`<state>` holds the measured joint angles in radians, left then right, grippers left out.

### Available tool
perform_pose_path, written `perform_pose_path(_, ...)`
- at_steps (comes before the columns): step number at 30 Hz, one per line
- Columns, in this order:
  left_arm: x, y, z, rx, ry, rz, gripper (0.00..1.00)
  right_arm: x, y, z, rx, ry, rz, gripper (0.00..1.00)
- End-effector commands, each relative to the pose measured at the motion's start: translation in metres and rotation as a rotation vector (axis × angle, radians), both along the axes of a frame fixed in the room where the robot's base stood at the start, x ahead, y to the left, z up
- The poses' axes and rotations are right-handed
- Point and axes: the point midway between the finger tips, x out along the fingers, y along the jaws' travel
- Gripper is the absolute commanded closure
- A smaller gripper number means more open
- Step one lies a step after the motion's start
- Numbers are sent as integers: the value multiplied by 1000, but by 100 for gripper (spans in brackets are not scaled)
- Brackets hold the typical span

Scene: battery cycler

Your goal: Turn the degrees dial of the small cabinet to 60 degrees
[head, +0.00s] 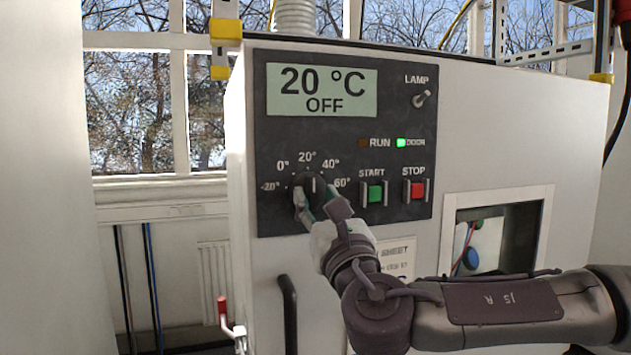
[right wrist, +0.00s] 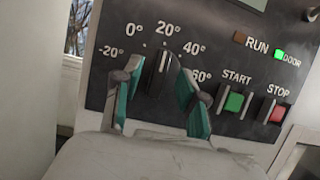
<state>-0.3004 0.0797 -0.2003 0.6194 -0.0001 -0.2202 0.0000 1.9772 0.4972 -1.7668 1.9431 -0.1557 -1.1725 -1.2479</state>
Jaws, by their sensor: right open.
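The degrees dial (head: 314,184) is a dark knob on the black control panel of the white cabinet. Marks from -20° to 60° run around it, and its pointer line is near 20°. In the right wrist view the dial (right wrist: 159,72) stands between my fingers. The display (head: 321,93) reads 20 °C, OFF. My right gripper (head: 318,205) is open, with its fingertips on either side of the dial. In the right wrist view the gripper (right wrist: 158,95) shows a gap between each finger and the knob. My left gripper is not in view.
The green START button (head: 375,194) and red STOP button (head: 417,190) sit just right of the dial. The LAMP switch (head: 421,98) is above them. The DOOR light (head: 401,143) is lit green. A dark door handle (head: 289,315) is below the panel, and a window opening (head: 497,240) is lower right.

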Motion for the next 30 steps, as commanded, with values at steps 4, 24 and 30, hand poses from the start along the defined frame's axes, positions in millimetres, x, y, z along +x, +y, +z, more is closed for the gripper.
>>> perform_pose_path(4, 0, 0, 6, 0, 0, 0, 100, 9, 3, 4, -2, 2, 1, 58)
perform_pose_path(24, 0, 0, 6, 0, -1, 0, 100, 10, 3, 3, 0, 1, 0, 100)
perform_pose_path(30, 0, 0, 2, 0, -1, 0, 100, 11, 3, 2, 13, 5, 0, 100)
